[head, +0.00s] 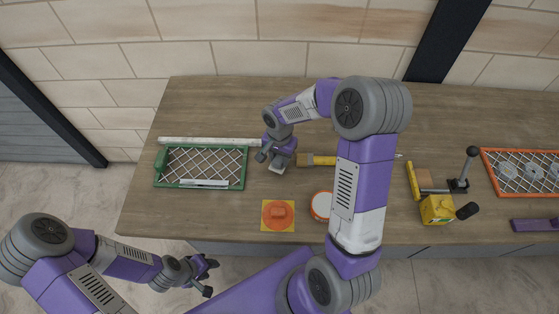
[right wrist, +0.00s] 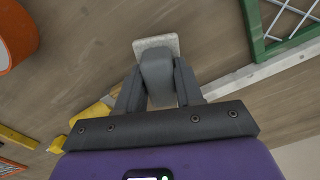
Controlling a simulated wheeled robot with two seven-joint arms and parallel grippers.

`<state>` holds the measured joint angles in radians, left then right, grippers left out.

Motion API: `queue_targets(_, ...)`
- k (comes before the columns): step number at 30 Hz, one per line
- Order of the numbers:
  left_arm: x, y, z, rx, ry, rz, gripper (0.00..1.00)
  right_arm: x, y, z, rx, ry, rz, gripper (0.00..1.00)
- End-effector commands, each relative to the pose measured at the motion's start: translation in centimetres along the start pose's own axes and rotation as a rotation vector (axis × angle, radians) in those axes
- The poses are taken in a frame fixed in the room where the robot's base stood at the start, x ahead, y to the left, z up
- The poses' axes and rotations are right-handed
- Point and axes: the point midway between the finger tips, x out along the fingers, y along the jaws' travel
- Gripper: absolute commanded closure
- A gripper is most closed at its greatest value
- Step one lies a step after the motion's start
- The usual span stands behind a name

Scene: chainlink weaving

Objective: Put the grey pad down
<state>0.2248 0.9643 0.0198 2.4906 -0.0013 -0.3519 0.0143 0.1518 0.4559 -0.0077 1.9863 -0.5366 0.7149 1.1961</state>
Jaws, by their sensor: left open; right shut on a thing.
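The grey pad (right wrist: 170,42) has a pale flat plate and a dark grey rounded grip. My right gripper (right wrist: 158,88) is shut on that grip, with a finger on each side. In the head view the right gripper (head: 279,158) is just right of the green mesh frame (head: 246,170), and the pad's pale plate (head: 279,168) shows below it, low over the table. I cannot tell whether the plate touches the wood. My left gripper (head: 210,277) is open and empty, off the table's front edge at lower left.
A yellow-handled tool (head: 319,160) lies close right of the right gripper. An orange piece on a yellow square (head: 267,226) and an orange-and-white tub (head: 320,206) stand nearer the front. A pale strip (head: 210,141) lies behind the green frame. A yellow box (head: 437,209) and orange frame (head: 487,165) are at right.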

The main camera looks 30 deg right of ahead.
Motion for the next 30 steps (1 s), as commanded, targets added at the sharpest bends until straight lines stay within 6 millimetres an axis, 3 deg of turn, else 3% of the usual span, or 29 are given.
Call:
queue_targets(3, 0.3, -0.1, 0.0, 0.0, 0.0, 0.0, 0.57, 1.9, 0.1, 0.0, 0.0, -0.003, 0.002, 0.92)
queue_targets(15, 0.8, -0.3, 0.0, 0.0, 0.0, 0.0, 0.57, 2.4, 0.0, 0.0, 0.0, -0.001, 0.0, 0.92)
queue_targets(16, 0.7, -0.2, 0.0, 0.0, 0.0, 0.0, 0.57, 2.3, 0.0, 0.0, 0.0, -0.001, 0.0, 0.59)
queue_targets(20, 0.6, -0.2, 0.0, 0.0, 0.0, 0.0, 0.57, 2.3, 0.1, 0.0, 0.0, -0.001, 0.001, 0.4)
queue_targets(30, 0.5, -0.2, 0.0, 0.0, 0.0, 0.0, 0.57, 2.1, 0.0, 0.0, 0.0, -0.001, 0.001, 0.38)
